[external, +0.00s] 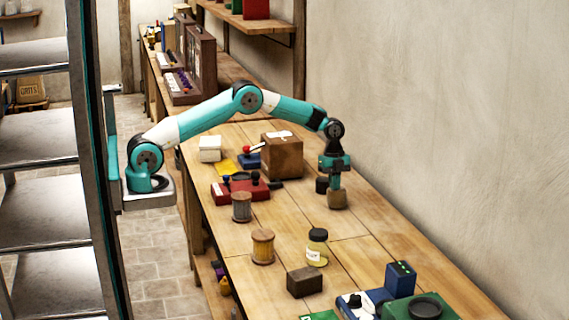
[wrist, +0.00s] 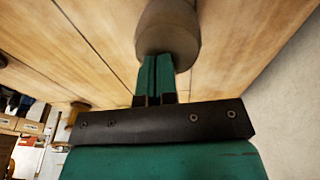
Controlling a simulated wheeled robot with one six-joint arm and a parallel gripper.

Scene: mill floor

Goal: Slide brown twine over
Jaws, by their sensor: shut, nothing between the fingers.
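A squat brown cylinder (external: 337,200), which looks like the brown twine, stands on the workbench near the wall side. In the wrist view the brown twine (wrist: 167,25) is at the top centre, just beyond my fingertips. My gripper (external: 336,186) points down at it. In the wrist view my gripper (wrist: 157,60) has its teal fingers together with nothing between them. The fingertips overlap the near edge of the twine in the picture; I cannot tell whether they touch it.
Bench to the right of the twine is clear.

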